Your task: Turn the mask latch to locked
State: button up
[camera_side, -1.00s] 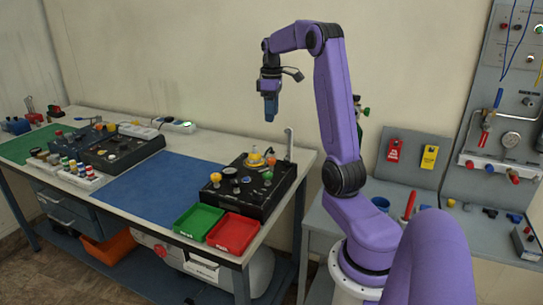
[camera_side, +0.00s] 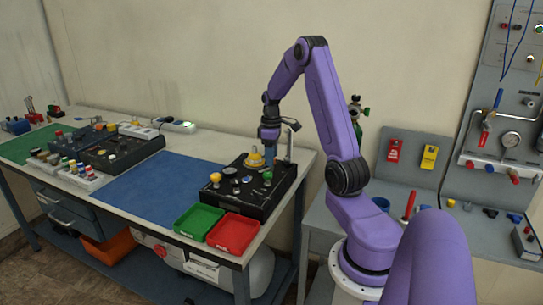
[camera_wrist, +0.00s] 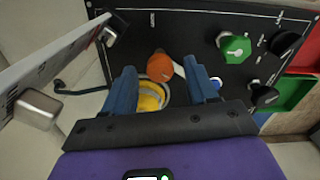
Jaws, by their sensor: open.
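The black trainer panel (camera_side: 247,198) lies on the bench, with a yellow domed part (camera_side: 254,160) standing at its back. In the wrist view the yellow part (camera_wrist: 150,97) is partly hidden behind the fingers, with an orange knob (camera_wrist: 160,66) just beyond it. I cannot tell for sure which of these is the mask latch, and its setting is not readable. My gripper (camera_side: 269,148) points down over the back of the panel. In the wrist view its blue fingers (camera_wrist: 159,68) are apart, with the orange and yellow parts showing between them.
A green knob (camera_wrist: 235,46) and a black knob (camera_wrist: 285,42) sit to the right on the panel. A green tray (camera_side: 198,221) and a red tray (camera_side: 233,234) stand in front of it. A grey post (camera_side: 289,143) rises close behind. The blue mat (camera_side: 150,188) is clear.

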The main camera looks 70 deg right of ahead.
jog(key=shift+f, duration=0.2)
jog(key=c, duration=1.1)
jog(key=shift+o, duration=0.2)
